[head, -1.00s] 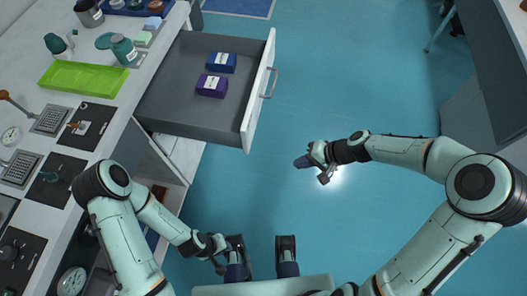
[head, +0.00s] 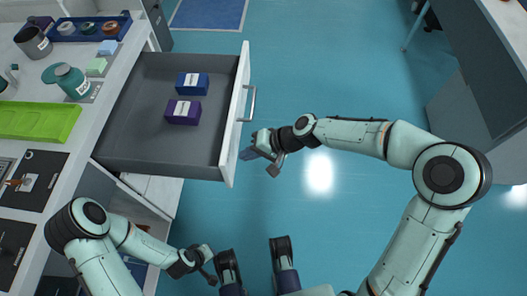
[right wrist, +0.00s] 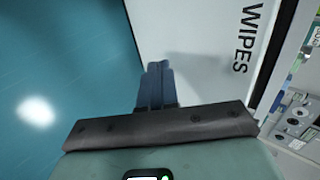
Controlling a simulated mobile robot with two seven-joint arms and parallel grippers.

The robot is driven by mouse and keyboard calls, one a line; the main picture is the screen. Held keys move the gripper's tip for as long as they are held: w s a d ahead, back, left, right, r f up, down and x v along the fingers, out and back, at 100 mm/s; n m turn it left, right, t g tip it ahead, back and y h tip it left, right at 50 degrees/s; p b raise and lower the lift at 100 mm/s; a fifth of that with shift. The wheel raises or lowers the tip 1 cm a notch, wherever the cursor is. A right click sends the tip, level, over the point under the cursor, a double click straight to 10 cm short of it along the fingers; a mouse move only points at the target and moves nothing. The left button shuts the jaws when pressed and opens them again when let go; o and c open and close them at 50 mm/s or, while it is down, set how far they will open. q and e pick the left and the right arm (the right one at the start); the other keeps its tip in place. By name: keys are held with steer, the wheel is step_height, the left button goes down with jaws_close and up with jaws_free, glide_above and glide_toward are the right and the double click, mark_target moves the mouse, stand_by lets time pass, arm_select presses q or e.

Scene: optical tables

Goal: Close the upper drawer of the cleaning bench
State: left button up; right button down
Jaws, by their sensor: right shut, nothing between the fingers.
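The upper drawer (head: 128,158) is pulled out from the bench, with its grey inside showing in the head view. Its white front (head: 236,115) carries a bar handle (head: 248,103). A blue box (head: 192,83) and a purple box (head: 183,111) lie in it. My right gripper (head: 249,152) is shut and empty, just right of the drawer front and below the handle. In the right wrist view its closed fingers (right wrist: 157,85) point toward a white panel marked "WIPES" (right wrist: 205,45); contact cannot be told. My left gripper (head: 212,279) is low in the head view, its fingers unclear.
The bench top (head: 105,75) at left holds a green tray (head: 40,121), a teal bottle (head: 72,82) and a blue tray of small items (head: 92,27). Blue floor (head: 330,75) is open right of the drawer. Another table (head: 480,60) stands at the far right.

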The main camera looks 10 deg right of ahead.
arm_select(q)
steer(key=shift+w+a+f, duration=0.1)
steer(key=shift+w+f, duration=0.05)
steer(key=shift+w, duration=0.05)
arm_select(e)
steer(key=shift+w+a, duration=0.25)
steer(key=shift+a, duration=0.45)
